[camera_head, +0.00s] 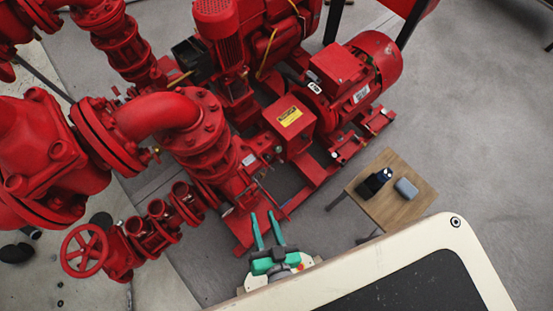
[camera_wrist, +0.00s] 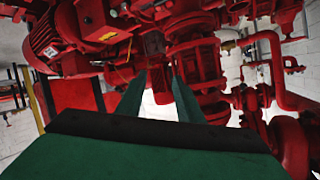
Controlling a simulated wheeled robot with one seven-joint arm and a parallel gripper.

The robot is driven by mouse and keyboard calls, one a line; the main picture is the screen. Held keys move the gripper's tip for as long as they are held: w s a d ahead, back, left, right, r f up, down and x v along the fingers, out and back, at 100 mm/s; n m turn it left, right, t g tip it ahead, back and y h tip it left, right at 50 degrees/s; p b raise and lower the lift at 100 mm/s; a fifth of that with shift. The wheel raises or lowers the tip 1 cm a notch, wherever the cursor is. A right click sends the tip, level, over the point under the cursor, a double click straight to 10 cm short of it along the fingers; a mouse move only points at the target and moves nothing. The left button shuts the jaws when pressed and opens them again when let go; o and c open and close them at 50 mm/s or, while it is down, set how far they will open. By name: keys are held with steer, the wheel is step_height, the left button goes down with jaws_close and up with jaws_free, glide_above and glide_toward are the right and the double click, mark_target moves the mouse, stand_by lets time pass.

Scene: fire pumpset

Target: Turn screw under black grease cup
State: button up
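My gripper (camera_head: 264,214) has two long green fingers standing apart with nothing between them. In the head view it is below the red pump base (camera_head: 245,225), with the fingertips pointing up the picture toward the pump. In the wrist view my gripper (camera_wrist: 158,76) also shows open, and the fingers point at the red pump casing (camera_wrist: 197,62). I cannot make out the black grease cup or the screw under it in either view; they are too small or hidden among the red pump parts.
A red motor (camera_head: 375,62) and a red handwheel (camera_head: 84,250) belong to the pumpset. A small wooden table (camera_head: 400,208) at right holds a black item (camera_head: 374,183) and a grey-blue block (camera_head: 405,188). Grey floor (camera_head: 480,120) is clear on the right.

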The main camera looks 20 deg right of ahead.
steer(key=w+d+f+m+g, duration=0.1)
steer(key=w+d+f+m, duration=0.1)
steer(key=w+f+m, duration=0.3)
steer(key=d+f+m+g, duration=0.1)
steer(key=f+m+g, duration=0.1)
steer(key=f, duration=0.6)
steer(key=m+g, duration=0.6)
steer(key=m, duration=1.4)
glide_toward(273, 170)
steer(key=shift+x, duration=3.9)
steer(key=shift+s, duration=0.2)
steer(key=shift+a, duration=0.1)
jaws_close()
